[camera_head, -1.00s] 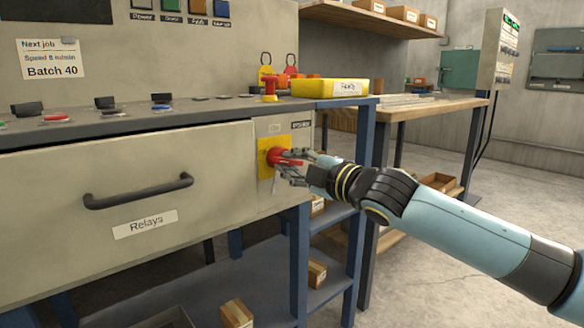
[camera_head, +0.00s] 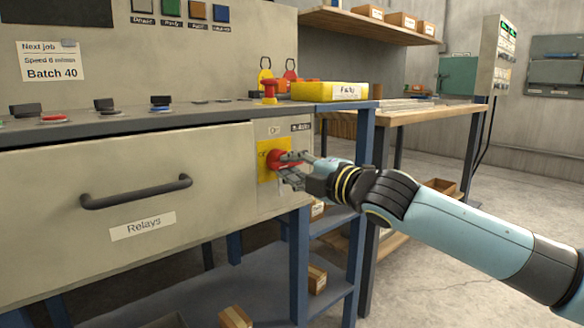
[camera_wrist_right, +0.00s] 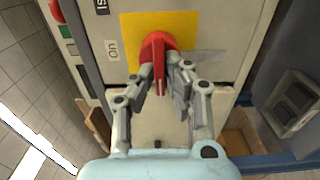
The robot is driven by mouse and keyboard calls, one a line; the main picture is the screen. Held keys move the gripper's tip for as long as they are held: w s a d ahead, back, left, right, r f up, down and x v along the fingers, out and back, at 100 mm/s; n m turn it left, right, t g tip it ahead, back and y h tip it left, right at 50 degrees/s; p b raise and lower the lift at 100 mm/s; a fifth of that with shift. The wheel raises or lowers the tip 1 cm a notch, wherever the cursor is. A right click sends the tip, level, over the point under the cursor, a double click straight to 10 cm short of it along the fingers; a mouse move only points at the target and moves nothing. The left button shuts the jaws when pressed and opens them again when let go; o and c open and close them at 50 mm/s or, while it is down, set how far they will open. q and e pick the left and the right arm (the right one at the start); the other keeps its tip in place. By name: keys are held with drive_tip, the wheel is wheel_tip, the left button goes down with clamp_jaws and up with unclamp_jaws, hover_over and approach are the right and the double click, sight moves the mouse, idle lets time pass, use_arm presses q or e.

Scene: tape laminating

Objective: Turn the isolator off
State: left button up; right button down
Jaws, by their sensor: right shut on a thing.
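The isolator is a red rotary handle (camera_head: 279,160) on a yellow plate (camera_head: 263,172), set in the panel at the right end of the machine front. It also shows in the right wrist view as a red handle (camera_wrist_right: 158,50) on the yellow plate (camera_wrist_right: 130,27), with an "On" label (camera_wrist_right: 113,50) beside the plate. My right gripper (camera_head: 290,166) reaches in from the right and is shut on the handle. In the right wrist view its fingers (camera_wrist_right: 163,82) sit on both sides of the red grip. My left gripper is not in view.
A drawer marked Relays (camera_head: 125,190) with a dark handle (camera_head: 137,192) is left of the isolator. A yellow box (camera_head: 329,91) and a red-topped knob (camera_head: 269,90) stand on the ledge above. A blue shelf frame (camera_head: 360,190) stands close behind my right gripper.

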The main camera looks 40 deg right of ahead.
drive_tip(key=shift+f, duration=0.15)
drive_tip(key=c, duration=1.4)
unclamp_jaws()
drive_tip(key=s, duration=1.2)
drive_tip(key=shift+d, duration=0.4)
drive_tip(key=shift+d, duration=0.1)
